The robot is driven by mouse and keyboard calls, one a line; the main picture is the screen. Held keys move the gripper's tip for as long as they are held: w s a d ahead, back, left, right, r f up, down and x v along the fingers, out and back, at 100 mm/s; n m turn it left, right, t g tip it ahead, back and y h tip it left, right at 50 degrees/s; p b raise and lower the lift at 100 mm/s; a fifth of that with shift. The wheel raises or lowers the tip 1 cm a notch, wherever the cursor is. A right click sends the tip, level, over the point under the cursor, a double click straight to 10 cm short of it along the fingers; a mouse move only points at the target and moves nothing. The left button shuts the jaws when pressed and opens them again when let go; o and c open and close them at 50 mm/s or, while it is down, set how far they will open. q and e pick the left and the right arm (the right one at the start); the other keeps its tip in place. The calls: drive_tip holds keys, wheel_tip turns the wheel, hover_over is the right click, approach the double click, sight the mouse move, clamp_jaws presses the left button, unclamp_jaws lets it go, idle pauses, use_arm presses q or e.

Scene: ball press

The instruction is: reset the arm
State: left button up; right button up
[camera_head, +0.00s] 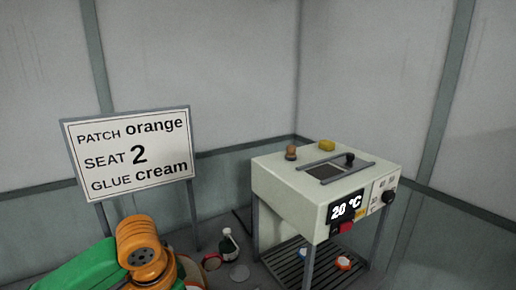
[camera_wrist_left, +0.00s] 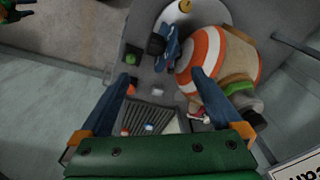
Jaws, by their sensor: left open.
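My left gripper (camera_wrist_left: 161,76) is open in the left wrist view, its two blue fingers apart with nothing between their tips. A large orange-and-white striped round object (camera_wrist_left: 222,58) lies close beside the right-hand finger; whether they touch I cannot tell. In the head view my left arm (camera_head: 143,243), green and orange, comes in at the bottom left; its gripper is not visible there. A small dark shape with orange and green (camera_wrist_left: 14,10) at the top left corner of the wrist view may be my right gripper; its jaws are unclear.
A pale press box (camera_head: 285,192) on legs shows "20 °C", with a red button (camera_head: 346,227) and a black knob (camera_head: 388,197). A slatted rack (camera_head: 296,266) sits beneath it. A sign (camera_head: 130,155) reads patch orange, seat 2, glue cream.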

use_arm(q)
drive_tip(key=s+d+f+m+h, duration=0.1)
drive_tip(key=s+d+f+h, duration=0.35)
drive_tip(key=d+f, duration=0.55)
drive_tip(key=s+a+f+n+t+y, duration=0.2)
drive_tip(key=s+a+f+n+y, duration=0.25)
drive_tip(key=s+a+f, duration=0.5)
drive_tip(key=s+a+f+g+b, duration=0.1)
drive_tip(key=s+f+b, duration=0.1)
drive_tip(key=f, duration=0.8)
drive_tip(key=s+a+f+g+b, duration=0.1)
drive_tip(key=s+f+b, duration=0.1)
drive_tip(key=f, duration=0.7)
drive_tip(key=s+a+f+g+b, duration=0.1)
drive_tip(key=s+a+f+b, duration=0.1)
drive_tip(key=s+f, duration=1)
drive_tip(key=shift+s+f, duration=0.25)
drive_tip(key=shift+f, duration=0.45)
